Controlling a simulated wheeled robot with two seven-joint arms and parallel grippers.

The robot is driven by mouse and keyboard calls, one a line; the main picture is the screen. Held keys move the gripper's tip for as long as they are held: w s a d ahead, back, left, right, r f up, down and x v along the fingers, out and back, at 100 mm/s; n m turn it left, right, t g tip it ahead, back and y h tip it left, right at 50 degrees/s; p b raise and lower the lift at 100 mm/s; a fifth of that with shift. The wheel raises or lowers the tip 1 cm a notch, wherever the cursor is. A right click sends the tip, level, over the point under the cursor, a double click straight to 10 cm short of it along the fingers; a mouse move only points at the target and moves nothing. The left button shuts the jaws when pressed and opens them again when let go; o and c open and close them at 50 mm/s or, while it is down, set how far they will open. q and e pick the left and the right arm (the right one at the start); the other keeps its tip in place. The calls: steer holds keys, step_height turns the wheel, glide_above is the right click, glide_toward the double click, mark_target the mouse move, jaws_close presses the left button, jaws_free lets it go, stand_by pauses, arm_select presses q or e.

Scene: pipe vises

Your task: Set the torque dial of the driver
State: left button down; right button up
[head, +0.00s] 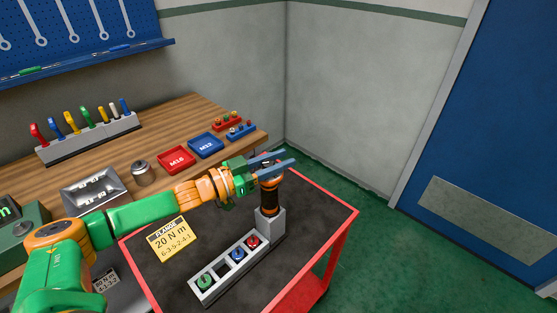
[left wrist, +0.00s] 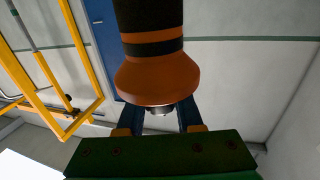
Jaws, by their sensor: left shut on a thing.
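The driver (head: 270,200) stands upright in a grey block at the far end of the socket rack (head: 212,292). It has a dark body with orange bands and an orange flared top. In the left wrist view the driver (left wrist: 152,75) fills the upper middle, with a small metallic part below the flare. My left gripper (head: 284,162) is at the driver's top, its blue fingers on either side of it; it is shut on the driver's top end. The fingertips (left wrist: 160,110) are partly hidden behind the orange flare. Dial markings cannot be read. My right gripper is out of view.
The rack holds green, blue and red sockets and one empty slot. A yellow card (head: 170,239) reading "20 N m" lies on the red-edged cart (head: 325,215). The wooden bench (head: 190,115) behind carries red and blue trays, a metal cup and a tool rack. Open floor lies right.

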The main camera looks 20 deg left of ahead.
mark_target(263, 168)
arm_select(q)
steer(key=c, duration=0.5)
jaws_free()
steer(key=shift+w+f, duration=0.1)
steer(key=shift+c, duration=0.2)
steer(key=shift+s+a+f, duration=0.15)
steer(key=shift+s+a, duration=0.1)
steer(key=shift+s, duration=0.1)
steer(key=b+v, duration=0.2)
steer(key=v, duration=0.2)
steer(key=shift+s+a, duration=0.25)
steer(key=shift+s, duration=0.1)
steer(key=shift+s+a, duration=0.4)
steer(key=shift+s, duration=0.2)
